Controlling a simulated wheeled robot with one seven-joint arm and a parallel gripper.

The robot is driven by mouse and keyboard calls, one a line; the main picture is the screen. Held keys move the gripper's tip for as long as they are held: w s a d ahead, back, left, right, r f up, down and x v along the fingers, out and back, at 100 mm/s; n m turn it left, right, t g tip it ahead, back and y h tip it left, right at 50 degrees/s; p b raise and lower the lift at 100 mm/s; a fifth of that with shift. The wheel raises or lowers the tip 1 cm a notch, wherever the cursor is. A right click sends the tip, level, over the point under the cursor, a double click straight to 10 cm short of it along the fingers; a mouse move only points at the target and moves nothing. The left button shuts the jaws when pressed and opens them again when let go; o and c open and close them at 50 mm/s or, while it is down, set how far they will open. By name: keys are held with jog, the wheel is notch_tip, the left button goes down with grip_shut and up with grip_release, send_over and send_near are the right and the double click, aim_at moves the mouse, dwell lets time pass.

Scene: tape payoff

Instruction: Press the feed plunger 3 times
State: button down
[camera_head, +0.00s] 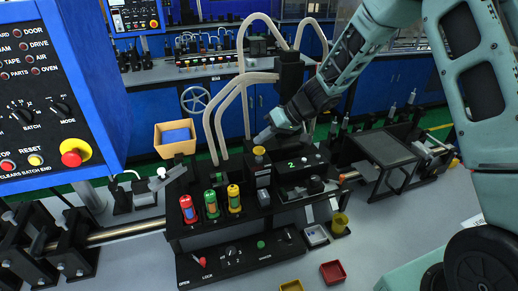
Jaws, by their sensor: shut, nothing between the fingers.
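A yellow round cap (259,151) stands on a black upright block on the machine's deck; it looks like the feed plunger, though I cannot read a label on it. My gripper (264,138) is shut and empty. Its fingertips are just above and slightly right of the yellow cap, pointing down to the left. I cannot tell whether they touch it. My arm comes in from the upper right.
Red, green and yellow cylinders (212,204) stand left of the block. A display reading 2 (291,163) is to its right. Pale hoses (243,100) arch behind. A lower panel (240,252) has a lever and knobs. A red tray (333,272) lies in front.

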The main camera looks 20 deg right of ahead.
aim_at(259, 149)
jog(key=shift+f, duration=0.15)
jog(key=shift+f+p, duration=0.25)
jog(key=shift+p, duration=0.05)
jog(key=shift+f, duration=1.3)
dwell(1.2)
jog(key=shift+r, duration=0.1)
jog(key=shift+r+p, duration=1.65)
jog(key=shift+p, duration=0.95)
notch_tip(259, 149, up, 5)
jog(key=p, duration=0.5)
jog(key=shift+p, duration=0.35)
